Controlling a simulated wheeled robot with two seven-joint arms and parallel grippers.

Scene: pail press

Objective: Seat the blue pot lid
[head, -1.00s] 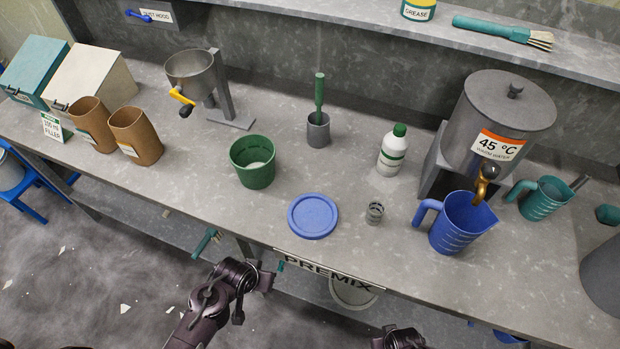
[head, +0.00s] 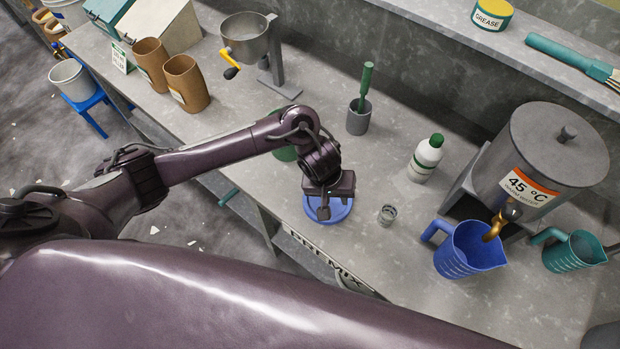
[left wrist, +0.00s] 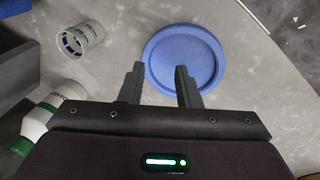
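The blue pot lid (head: 343,211) lies flat on the grey bench near its front edge, partly covered by my left gripper (head: 325,207) in the head view. In the left wrist view the lid (left wrist: 185,50) shows as a round blue disc with a raised rim. The two fingers of my left gripper (left wrist: 160,76) are apart with nothing between them; one fingertip overlaps the lid's near edge in that picture. I cannot tell whether it touches. The green pail (head: 285,153) is mostly hidden behind my left arm. My right gripper is out of view.
A small clear cup (head: 387,214), a white bottle (head: 425,160) and a blue jug (head: 468,250) stand right of the lid. A grey cup (head: 358,118) holding a green-handled tool is behind it. The water tank (head: 545,150) stands further right.

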